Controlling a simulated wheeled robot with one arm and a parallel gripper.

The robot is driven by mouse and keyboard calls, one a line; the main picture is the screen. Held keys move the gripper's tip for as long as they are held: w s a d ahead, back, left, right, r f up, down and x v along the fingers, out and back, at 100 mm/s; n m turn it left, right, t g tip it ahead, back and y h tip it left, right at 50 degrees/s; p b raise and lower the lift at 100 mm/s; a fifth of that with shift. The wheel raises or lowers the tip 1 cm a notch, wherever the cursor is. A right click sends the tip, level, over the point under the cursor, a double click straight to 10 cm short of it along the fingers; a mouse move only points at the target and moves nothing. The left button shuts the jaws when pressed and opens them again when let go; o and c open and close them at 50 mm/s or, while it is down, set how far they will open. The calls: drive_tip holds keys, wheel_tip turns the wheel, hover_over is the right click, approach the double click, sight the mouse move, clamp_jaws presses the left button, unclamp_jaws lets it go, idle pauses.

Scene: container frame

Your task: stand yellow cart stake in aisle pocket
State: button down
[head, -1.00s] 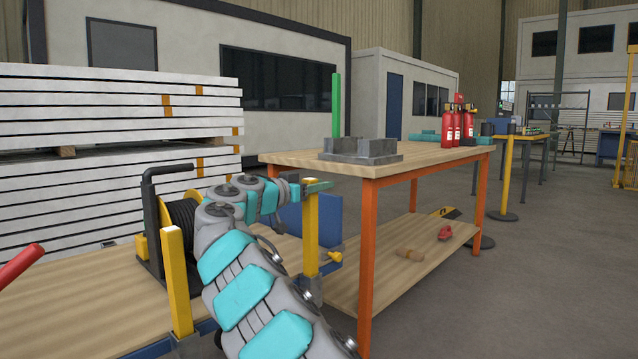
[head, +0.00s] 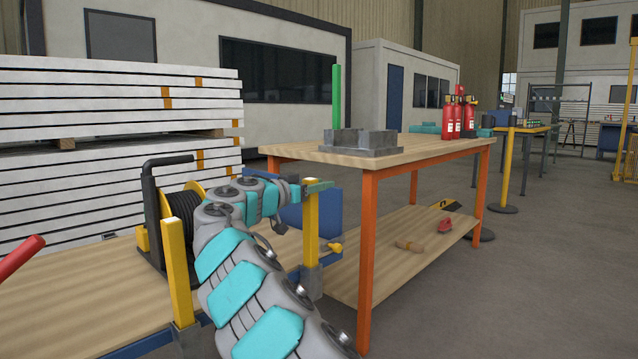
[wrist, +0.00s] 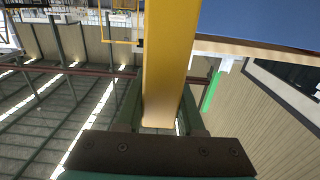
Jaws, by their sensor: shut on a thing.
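My gripper (head: 318,187) is shut on the upper end of a yellow stake (head: 311,225). The stake stands upright beside the cart's far right side. Its lower end meets a grey metal pocket (head: 311,284) and appears to be inside it; how deep is hidden. In the wrist view the yellow stake (wrist: 168,60) lies between both fingers of my gripper (wrist: 158,112). A second yellow stake (head: 176,270) stands upright in a grey pocket at the cart's near corner. The cart (head: 85,310) has a wooden deck.
A black cable reel (head: 185,215) stands on the deck. An orange-legged workbench (head: 425,150) behind my gripper carries a grey block fixture (head: 360,143), a green post (head: 336,98) and red extinguishers (head: 458,115). Stacked white panels (head: 100,200) stand left. Floor at right is mostly clear.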

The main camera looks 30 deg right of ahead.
drive_tip(key=shift+f, duration=0.95)
drive_tip(key=shift+c, duration=2.2)
unclamp_jaws()
drive_tip(key=s+a+r, duration=0.2)
drive_tip(key=s, duration=0.5)
drive_tip(key=s+a+r, duration=0.3)
drive_tip(key=s, duration=0.5)
drive_tip(key=shift+s+p, duration=0.15)
drive_tip(key=shift+p, duration=0.25)
drive_tip(key=shift+d, duration=0.1)
